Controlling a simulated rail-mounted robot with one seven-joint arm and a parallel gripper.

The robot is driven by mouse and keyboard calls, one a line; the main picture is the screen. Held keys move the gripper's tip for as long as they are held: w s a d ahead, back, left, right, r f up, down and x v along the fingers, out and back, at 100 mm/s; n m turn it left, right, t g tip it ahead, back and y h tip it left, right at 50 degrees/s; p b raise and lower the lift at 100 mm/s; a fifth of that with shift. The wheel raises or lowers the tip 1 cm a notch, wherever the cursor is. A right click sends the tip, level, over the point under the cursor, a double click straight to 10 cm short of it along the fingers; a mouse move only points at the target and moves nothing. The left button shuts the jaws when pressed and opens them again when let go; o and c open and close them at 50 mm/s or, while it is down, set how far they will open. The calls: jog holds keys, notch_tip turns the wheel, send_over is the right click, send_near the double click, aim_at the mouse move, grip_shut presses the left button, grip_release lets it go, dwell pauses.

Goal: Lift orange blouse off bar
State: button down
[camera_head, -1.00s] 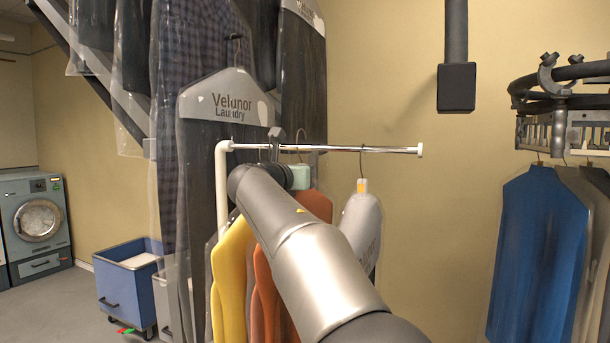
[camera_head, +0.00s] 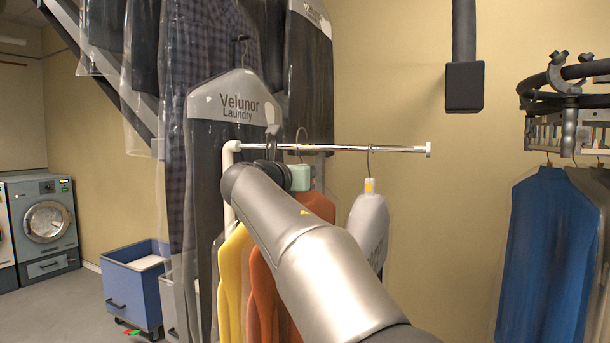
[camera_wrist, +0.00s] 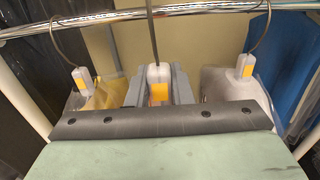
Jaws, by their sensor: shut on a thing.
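The orange blouse (camera_head: 262,295) hangs below the bar (camera_head: 385,149) in the head view, partly hidden behind my arm. My gripper (camera_head: 300,178) is beside the bar. In the wrist view my gripper (camera_wrist: 158,90) is shut on the neck of the middle hanger (camera_wrist: 159,73), which has an orange-and-white tag. The blouse itself is hidden there. In the head view a hook (camera_head: 301,135) between the other hangers has its top clearly above the bar. In the wrist view its wire crosses in front of the bar (camera_wrist: 200,15). I cannot tell whether it touches the bar.
A yellow garment (camera_head: 232,280) hangs close on the left and a grey-covered one (camera_head: 370,228) on the right. A bagged garment (camera_head: 222,112) stands at the left. Blue clothes (camera_head: 545,255) hang on a rack at far right. A blue cart (camera_head: 135,295) is on the floor.

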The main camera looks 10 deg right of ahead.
jog(key=b+v, duration=0.2)
jog(key=v, duration=0.7)
jog(key=shift+s+a, duration=0.1)
jog(key=shift+s, duration=0.05)
jog(key=p+v, duration=0.5)
jog(key=v, duration=2.6)
jog(key=shift+r, duration=0.2)
